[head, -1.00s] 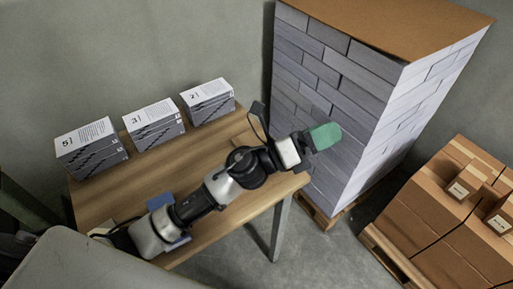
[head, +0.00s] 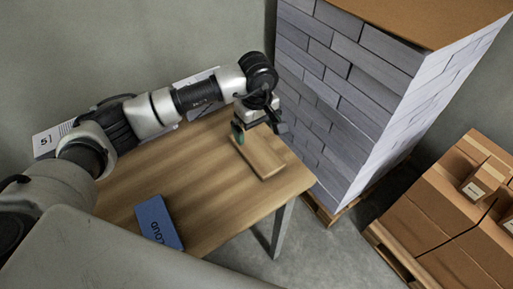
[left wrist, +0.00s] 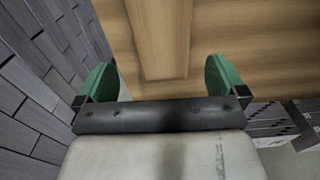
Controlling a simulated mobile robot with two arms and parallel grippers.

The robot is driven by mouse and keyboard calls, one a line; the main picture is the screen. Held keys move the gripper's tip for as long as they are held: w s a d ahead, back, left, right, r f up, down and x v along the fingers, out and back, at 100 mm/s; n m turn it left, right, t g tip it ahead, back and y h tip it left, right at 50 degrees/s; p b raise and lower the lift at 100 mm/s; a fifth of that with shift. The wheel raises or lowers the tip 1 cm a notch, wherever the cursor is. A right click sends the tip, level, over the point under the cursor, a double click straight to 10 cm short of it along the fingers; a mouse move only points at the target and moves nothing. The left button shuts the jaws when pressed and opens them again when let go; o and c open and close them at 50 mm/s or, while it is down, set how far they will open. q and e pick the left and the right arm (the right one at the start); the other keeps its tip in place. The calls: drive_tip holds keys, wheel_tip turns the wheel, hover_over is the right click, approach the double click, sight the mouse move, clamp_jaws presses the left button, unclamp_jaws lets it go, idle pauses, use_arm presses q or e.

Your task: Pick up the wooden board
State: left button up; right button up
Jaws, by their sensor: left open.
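The wooden board (head: 262,160) is a flat light-brown slab on the right part of the wooden table (head: 200,215). In the left wrist view the board (left wrist: 160,35) lies beyond the fingers, between their lines. My left gripper (head: 258,130) points down at the board's far end, with green fingertips; it also shows in the left wrist view (left wrist: 162,78), open and empty. Its fingers appear above the board, but the head view does not show whether they touch it. The hand hides part of the board's far end. My right gripper is not in view.
A blue box (head: 158,222) lies near the table's front. White-and-grey boxes, one marked 5 (head: 52,140), stand at the back, partly hidden by my arm.

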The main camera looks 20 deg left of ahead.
sight(255, 147)
use_arm(q)
wheel_tip(255, 147, down, 3)
drive_tip(key=shift+r, duration=0.1)
drive_tip(key=f+p, duration=0.1)
drive_tip(key=f, duration=0.1)
drive_tip(key=f+p, duration=0.1)
drive_tip(key=f, duration=0.1)
drive_tip(key=shift+s+a+f, duration=0.1)
drive_tip(key=shift+a+f, duration=0.05)
drive_tip(key=shift+a, duration=0.05)
drive_tip(key=shift+f, duration=0.5)
drive_tip(key=c, duration=0.8)
drive_tip(key=shift+r, duration=0.15)
